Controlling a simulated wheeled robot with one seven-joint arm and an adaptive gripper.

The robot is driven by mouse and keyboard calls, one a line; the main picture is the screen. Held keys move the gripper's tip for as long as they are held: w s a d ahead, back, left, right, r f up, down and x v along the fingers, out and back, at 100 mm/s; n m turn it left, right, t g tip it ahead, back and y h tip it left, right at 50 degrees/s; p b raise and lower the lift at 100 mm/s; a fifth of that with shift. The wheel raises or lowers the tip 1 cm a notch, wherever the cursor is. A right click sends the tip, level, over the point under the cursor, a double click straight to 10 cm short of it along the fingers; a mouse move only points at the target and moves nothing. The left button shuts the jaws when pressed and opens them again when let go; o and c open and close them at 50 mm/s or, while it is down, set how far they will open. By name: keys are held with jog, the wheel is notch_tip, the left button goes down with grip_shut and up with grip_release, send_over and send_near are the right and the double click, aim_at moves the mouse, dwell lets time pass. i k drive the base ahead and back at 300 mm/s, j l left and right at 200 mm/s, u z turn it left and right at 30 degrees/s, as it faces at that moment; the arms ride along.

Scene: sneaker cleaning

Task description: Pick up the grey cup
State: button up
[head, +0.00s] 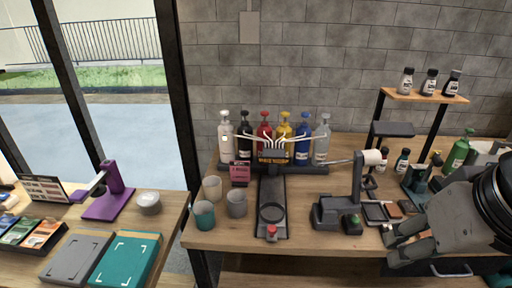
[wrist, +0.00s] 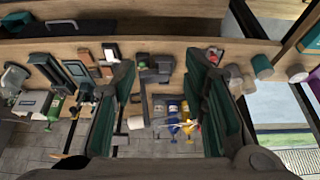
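The grey cup (head: 237,203) stands upright on the wooden workbench (head: 300,238), left of the dark central stand. A cream cup (head: 212,188) stands behind it to the left, and a teal cup (head: 204,215) in front to the left. In the wrist view, which looks upside down, the grey cup (wrist: 232,73) appears just right of the right-hand finger. My gripper (head: 393,245) is at the bench's right front, far right of the cups. In the wrist view my gripper (wrist: 160,68) has its fingers wide apart with nothing held between them.
Several pump bottles (head: 265,125) stand in a row behind the central stand (head: 272,205). A second table (head: 175,215) lies left, across a gap. Bare wood lies in front of the cups.

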aim_at(236, 198)
jog(key=i+l, duration=0.3)
jog(key=l, duration=0.15)
jog(key=i+l+u, duration=0.15)
jog(key=i+l, duration=0.15)
jog(key=l, duration=0.15)
